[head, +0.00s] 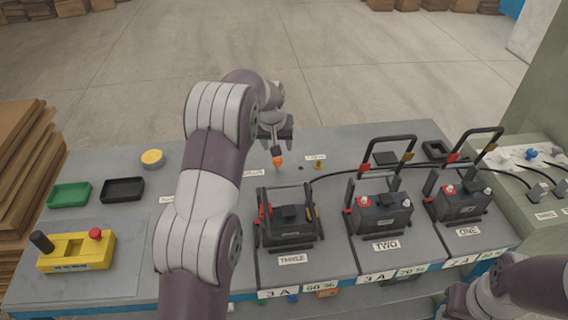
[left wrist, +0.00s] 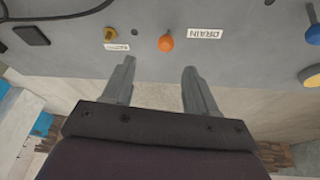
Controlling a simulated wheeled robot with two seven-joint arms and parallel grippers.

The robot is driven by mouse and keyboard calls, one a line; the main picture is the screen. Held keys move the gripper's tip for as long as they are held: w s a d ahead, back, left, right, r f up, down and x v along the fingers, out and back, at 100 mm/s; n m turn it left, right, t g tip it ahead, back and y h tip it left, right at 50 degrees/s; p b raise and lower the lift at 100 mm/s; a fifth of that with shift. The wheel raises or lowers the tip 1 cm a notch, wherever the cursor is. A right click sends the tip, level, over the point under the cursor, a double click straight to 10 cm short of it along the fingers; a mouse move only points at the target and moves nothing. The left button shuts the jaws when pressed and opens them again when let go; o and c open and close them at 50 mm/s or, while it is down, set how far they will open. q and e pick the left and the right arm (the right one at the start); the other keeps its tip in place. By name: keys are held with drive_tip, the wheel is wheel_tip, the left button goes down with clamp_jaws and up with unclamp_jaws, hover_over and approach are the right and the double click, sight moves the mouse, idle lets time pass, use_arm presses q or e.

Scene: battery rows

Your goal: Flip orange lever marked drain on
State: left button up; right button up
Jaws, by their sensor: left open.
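The orange lever (left wrist: 166,43) stands on the grey bench top beside a white label (left wrist: 202,33) reading DRAIN in the left wrist view. In the head view the orange lever (head: 278,160) shows just below my left gripper (head: 276,145). In the left wrist view my left gripper (left wrist: 158,75) is open, its two fingers apart and empty. The lever's orange knob lies a little beyond the fingertips, roughly in line with the gap between them. I cannot tell whether they touch. My right gripper is out of view; only part of my right arm shows at the lower right.
A small yellow lever (head: 318,165) stands right of the orange one. Batteries THREE (head: 287,222), TWO (head: 382,215) and ONE (head: 460,201) sit in front. A yellow control box (head: 76,252), green tray (head: 69,195) and black tray (head: 122,190) are at left.

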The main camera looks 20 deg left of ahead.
use_arm(q)
drive_tip(key=s+d+r+m+p, duration=0.1)
drive_tip(key=s+d+r+p, duration=0.2)
drive_tip(key=s, duration=0.5)
drive_tip(key=s+d+r+m+g+p, duration=0.1)
drive_tip(key=s+d+r+p, duration=0.2)
drive_tip(key=s+d+r, duration=0.2)
drive_tip(key=s+d, duration=0.1)
drive_tip(key=s, duration=0.2)
drive_tip(key=shift+g+h, duration=0.3)
drive_tip(key=s+d+m, duration=0.1)
drive_tip(key=s, duration=0.6)
drive_tip(key=s+d+f+g, duration=0.1)
drive_tip(key=s+d, duration=0.1)
drive_tip(key=s, duration=0.5)
drive_tip(key=shift+s+d+m, duration=0.25)
drive_tip(key=shift+s+m, duration=0.1)
drive_tip(key=shift+m, duration=0.05)
drive_tip(key=shift+s, duration=0.15)
drive_tip(key=shift+f, duration=0.1)
